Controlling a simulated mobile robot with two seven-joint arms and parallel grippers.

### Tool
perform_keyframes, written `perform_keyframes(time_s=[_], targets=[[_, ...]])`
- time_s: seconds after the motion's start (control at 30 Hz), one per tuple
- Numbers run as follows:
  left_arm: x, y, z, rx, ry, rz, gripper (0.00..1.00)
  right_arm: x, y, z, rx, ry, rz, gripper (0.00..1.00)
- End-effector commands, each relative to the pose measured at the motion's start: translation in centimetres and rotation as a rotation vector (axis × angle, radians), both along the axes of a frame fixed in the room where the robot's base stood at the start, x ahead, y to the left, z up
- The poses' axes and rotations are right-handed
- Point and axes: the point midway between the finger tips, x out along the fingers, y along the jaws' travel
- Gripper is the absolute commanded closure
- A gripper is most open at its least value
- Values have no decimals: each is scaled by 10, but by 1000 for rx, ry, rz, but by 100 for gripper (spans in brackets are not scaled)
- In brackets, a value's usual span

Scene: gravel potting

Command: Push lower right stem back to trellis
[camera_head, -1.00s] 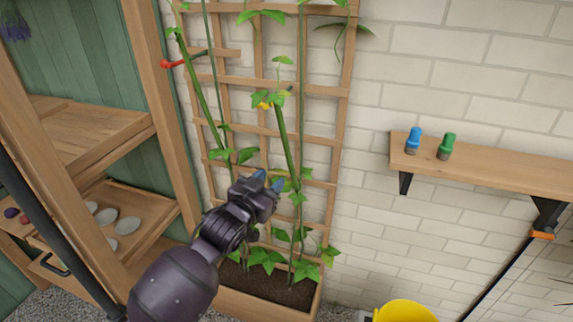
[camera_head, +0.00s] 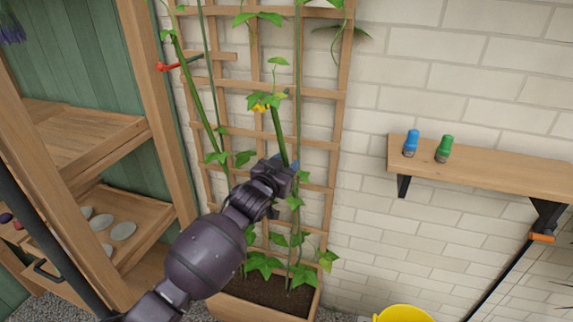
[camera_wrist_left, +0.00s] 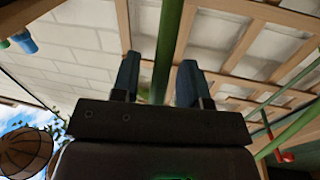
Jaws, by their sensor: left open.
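The thick green lower right stem (camera_head: 279,138) leans slightly, with leaves and a yellow flower near its top. It stands in front of the wooden trellis (camera_head: 321,94); its exact gap from the slats is hard to judge. My left gripper (camera_head: 287,164) is at the stem, about mid-height on the trellis, and hides part of it. In the left wrist view the open blue-tipped fingers of my left gripper (camera_wrist_left: 158,76) are on either side of the stem (camera_wrist_left: 168,40), with trellis slats (camera_wrist_left: 220,65) behind. My right gripper is not in view.
A planter box (camera_head: 262,308) with soil stands below. Wooden shelving (camera_head: 150,110) is at left. A wall shelf (camera_head: 500,174) with blue and green bottles is at right, above a yellow bucket (camera_head: 404,314).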

Motion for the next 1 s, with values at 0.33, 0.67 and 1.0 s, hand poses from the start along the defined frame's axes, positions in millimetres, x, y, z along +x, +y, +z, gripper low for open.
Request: perform_keyframes(time_s=[0.33, 0.67, 1.0], targets=[[6, -3, 0, 0, 0, 0, 59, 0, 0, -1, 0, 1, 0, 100], [6, -3, 0, 0, 0, 0, 99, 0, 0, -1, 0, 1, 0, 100], [9, -4, 4, 5, 11, -1, 100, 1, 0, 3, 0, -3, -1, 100]])
